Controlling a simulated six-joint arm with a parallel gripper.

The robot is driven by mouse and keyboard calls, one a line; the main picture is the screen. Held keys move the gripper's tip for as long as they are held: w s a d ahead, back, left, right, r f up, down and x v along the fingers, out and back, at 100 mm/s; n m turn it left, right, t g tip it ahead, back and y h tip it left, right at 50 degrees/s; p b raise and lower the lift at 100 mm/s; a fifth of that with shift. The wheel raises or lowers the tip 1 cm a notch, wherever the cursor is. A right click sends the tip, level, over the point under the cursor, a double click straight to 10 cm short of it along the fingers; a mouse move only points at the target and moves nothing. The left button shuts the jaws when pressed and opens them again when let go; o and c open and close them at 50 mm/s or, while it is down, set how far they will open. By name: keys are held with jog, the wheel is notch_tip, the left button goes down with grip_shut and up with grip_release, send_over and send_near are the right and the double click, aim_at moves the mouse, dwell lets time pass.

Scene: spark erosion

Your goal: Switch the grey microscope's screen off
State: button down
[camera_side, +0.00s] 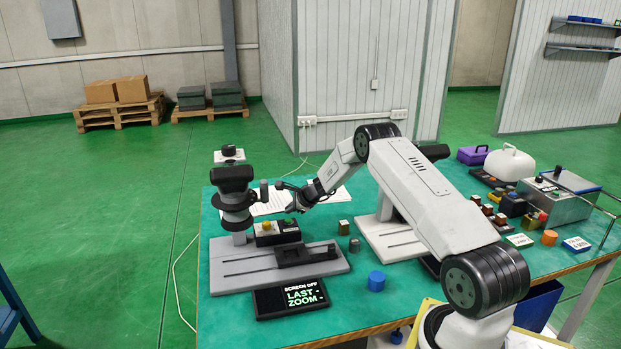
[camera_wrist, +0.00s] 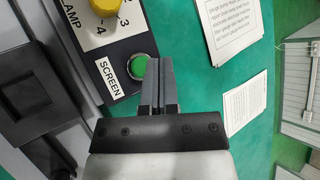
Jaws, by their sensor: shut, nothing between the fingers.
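The grey microscope (camera_side: 237,205) stands on a light grey base at the left of the green table. A dark control box (camera_side: 279,233) beside the column carries a yellow knob (camera_wrist: 104,6) and a green button (camera_wrist: 139,67) next to a label "SCREEN" in the wrist view. My gripper (camera_wrist: 158,62) is shut and empty, its fingertips right beside the green button in that view. Whether they touch it I cannot tell. In the side view my gripper (camera_side: 293,206) is by the box's right end.
Printed sheets (camera_wrist: 231,28) lie beyond the control box. A metal box (camera_side: 556,203) and several small parts are at the far right.

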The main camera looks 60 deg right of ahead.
aim_at(291, 221)
jog(key=shift+r, duration=2.45)
